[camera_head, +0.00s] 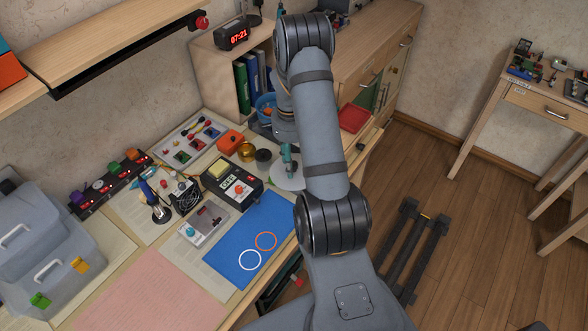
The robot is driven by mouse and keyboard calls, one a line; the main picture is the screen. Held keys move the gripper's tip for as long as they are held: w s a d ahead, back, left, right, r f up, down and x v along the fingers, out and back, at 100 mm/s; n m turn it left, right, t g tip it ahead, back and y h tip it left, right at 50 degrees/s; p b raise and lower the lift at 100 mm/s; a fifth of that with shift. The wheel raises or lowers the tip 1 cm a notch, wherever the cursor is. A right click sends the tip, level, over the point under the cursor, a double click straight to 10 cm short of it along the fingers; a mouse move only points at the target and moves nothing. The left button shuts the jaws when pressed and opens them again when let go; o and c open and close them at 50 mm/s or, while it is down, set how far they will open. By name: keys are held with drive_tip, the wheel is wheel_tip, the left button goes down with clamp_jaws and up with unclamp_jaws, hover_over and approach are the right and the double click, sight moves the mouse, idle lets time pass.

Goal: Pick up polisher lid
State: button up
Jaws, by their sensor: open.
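I cannot make out for certain which thing is the polisher lid. A small black round piece (263,155) lies on the bench beside an amber round container (246,152). A pale grey round plate (288,181) with a teal upright piece (288,156) on it stands to the right, partly hidden by my arm. My arm rises across the middle of the view and folds down behind itself. My gripper and its fingers are hidden behind the arm links.
A shelf with binders (250,80) and a clock (231,34) stands behind. The bench is crowded; the pink mat (150,295) is bare.

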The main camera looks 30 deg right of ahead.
drive_tip(key=shift+c, duration=0.4)
clamp_jaws()
